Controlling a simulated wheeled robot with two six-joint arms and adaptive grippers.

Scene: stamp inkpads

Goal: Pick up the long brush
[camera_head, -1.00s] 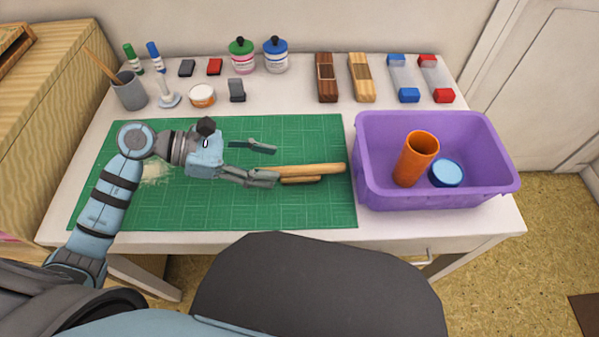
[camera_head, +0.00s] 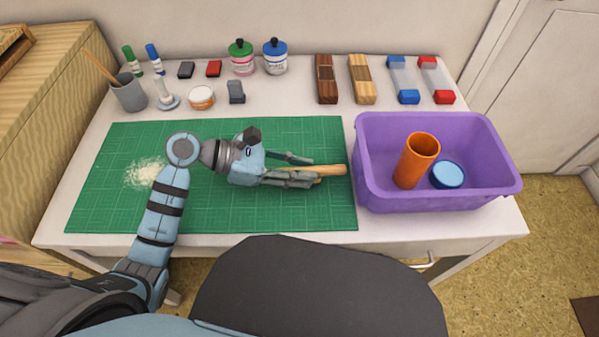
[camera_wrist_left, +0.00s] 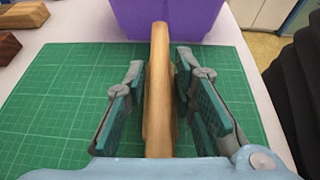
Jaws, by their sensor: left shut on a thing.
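The long brush (camera_head: 334,170) has a light wooden handle and lies along the right side of the green cutting mat (camera_head: 110,205), its handle end pointing to the purple bin. My left gripper (camera_head: 312,170) is low over the mat, its fingers on either side of the brush, shut on it. In the left wrist view the handle (camera_wrist_left: 159,60) runs straight up the picture between the two fingers (camera_wrist_left: 160,72). The lower part of the brush is hidden by the gripper. Whether the brush touches the mat is unclear. My right gripper is not in view.
The purple bin (camera_head: 440,198) stands right of the mat, holding an orange cylinder (camera_head: 416,158) and a blue round container (camera_head: 446,174). A pale crumb pile (camera_head: 145,173) lies on the mat's left. Jars, stamps and blocks line the back. The mat's front is clear.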

